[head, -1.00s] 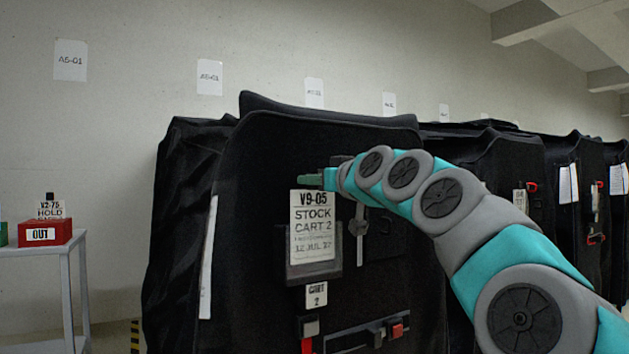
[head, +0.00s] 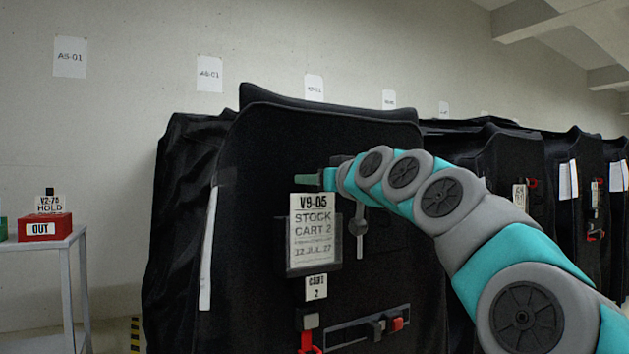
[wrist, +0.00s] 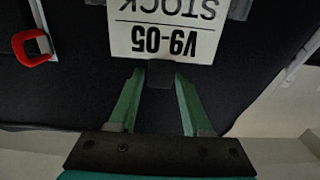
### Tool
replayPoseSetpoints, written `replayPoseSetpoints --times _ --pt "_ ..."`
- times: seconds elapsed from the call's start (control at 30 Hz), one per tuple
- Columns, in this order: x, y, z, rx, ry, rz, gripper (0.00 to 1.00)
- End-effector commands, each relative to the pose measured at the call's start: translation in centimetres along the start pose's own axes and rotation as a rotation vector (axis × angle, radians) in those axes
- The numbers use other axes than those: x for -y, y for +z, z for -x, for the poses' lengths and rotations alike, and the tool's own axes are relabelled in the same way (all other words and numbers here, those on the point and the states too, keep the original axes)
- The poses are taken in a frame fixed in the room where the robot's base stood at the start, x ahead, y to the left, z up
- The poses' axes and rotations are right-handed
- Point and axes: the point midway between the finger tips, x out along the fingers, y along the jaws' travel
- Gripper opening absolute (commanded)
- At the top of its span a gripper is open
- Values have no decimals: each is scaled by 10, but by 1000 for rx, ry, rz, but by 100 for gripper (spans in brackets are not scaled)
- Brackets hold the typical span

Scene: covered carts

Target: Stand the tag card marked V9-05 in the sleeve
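The white tag card marked V9-05 (head: 314,228) stands upright against the front of the black covered cart. Its lower part is in the dark-edged sleeve (head: 337,255), and its top sticks out above. In the wrist view the card (wrist: 165,35) appears upside down, with a dark tab at its edge. My gripper (head: 310,181) is at the card's top edge. The sleeve's inside and bottom are hidden behind the card.
A small CART 2 label (head: 316,288) is below the sleeve. A red-ended latch bar (head: 370,328) and a red buckle (head: 308,340) are lower down. A red OUT box (head: 45,228) holding a V2-75 card stands on a side table at left. More covered carts stand at right.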

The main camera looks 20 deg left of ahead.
Motion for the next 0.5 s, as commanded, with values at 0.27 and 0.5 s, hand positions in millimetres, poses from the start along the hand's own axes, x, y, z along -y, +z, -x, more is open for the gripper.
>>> replayPoseSetpoints --times 0.27,0.5 --pt "0 0 0 0 0 0 68" --pt "0 0 2 0 0 0 68"
